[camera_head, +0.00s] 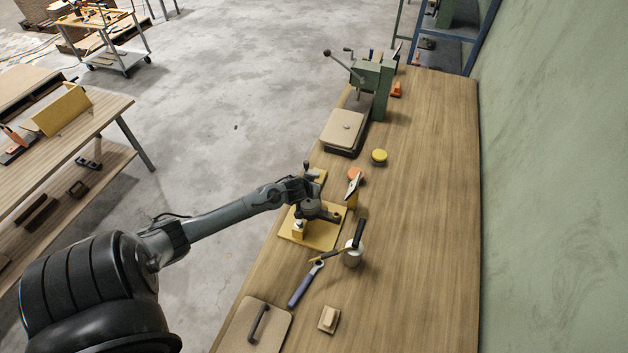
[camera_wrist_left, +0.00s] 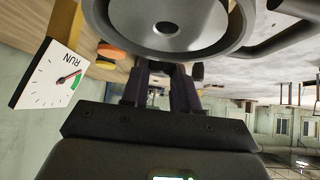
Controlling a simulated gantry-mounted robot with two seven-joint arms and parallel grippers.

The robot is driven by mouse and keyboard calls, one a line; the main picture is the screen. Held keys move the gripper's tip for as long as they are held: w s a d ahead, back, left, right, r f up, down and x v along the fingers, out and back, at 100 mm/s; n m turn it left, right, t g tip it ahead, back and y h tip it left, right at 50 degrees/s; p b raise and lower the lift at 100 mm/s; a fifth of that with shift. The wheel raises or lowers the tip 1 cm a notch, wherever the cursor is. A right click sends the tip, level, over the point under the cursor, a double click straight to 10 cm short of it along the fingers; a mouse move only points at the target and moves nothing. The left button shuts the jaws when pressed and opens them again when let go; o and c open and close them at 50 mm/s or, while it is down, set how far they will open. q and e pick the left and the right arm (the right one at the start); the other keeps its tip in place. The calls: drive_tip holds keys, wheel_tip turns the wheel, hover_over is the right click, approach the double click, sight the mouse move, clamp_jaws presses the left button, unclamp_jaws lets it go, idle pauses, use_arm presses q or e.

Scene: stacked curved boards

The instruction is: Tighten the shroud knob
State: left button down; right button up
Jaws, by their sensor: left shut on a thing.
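My left arm reaches in from the left in the head view, and my left gripper (camera_head: 308,200) is at the yellow fixture (camera_head: 323,238) on the bench. In the left wrist view the gripper (camera_wrist_left: 160,82) has its two dark fingers just below a large grey metal disc (camera_wrist_left: 212,22) with a hole in it. The fingers are shut on a small dark part, apparently the shroud knob, mostly hidden between them and under the disc. A white dial (camera_wrist_left: 48,80) marked RUN has its red needle beside a small green band; it also shows in the head view (camera_head: 353,186).
A green drill press (camera_head: 372,88) and a yellow button (camera_head: 379,156) stand farther back. The bench's right side is clear up to the wall.

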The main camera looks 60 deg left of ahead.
use_arm(q)
drive_tip(key=shift+m+h, duration=0.3)
drive_tip(key=c, duration=0.8)
unclamp_jaws()
drive_tip(key=shift+c, duration=0.2)
drive_tip(key=p+v, duration=0.1)
drive_tip(key=v, duration=0.9)
drive_tip(key=shift+s+r, duration=0.2)
drive_tip(key=shift+s, duration=0.15)
drive_tip(key=shift+d, duration=0.1)
